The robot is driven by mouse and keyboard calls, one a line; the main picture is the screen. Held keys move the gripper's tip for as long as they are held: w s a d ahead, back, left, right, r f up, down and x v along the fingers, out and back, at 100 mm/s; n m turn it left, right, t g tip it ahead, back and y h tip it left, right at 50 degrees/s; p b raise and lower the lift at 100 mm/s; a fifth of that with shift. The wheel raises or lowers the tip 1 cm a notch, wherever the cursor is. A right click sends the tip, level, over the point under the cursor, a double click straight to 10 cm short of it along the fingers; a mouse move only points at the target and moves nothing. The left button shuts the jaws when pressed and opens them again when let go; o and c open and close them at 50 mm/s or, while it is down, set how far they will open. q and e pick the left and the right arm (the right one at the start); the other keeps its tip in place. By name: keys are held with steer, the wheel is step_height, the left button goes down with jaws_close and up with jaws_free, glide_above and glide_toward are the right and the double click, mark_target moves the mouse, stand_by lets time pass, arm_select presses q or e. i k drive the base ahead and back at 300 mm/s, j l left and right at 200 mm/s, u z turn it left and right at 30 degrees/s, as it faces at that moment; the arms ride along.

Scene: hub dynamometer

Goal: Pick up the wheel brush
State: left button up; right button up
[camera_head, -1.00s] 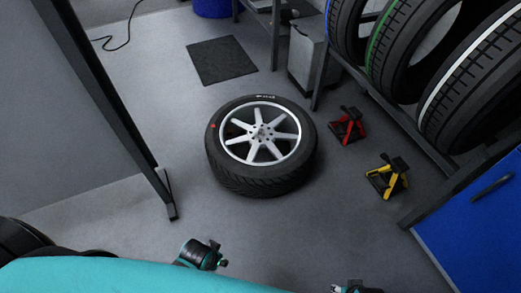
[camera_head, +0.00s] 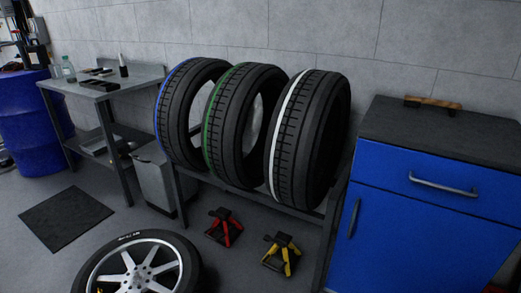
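A brush with a wooden back (camera_head: 433,103), which looks like the wheel brush, lies on the dark top of the blue cabinet (camera_head: 420,185) at the right. It lies near the back of the top, close to the wall. Its bristles are hard to make out at this size. Neither of my grippers shows in the current head view.
A rack (camera_head: 250,198) with three upright tires stands left of the cabinet. A wheel (camera_head: 140,270) lies at the bottom. A metal workbench (camera_head: 105,88) and blue barrel (camera_head: 30,130) are left.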

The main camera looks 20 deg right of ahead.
mark_target(411, 101)
steer(key=k+z, duration=0.15)
steer(key=z, duration=1.55)
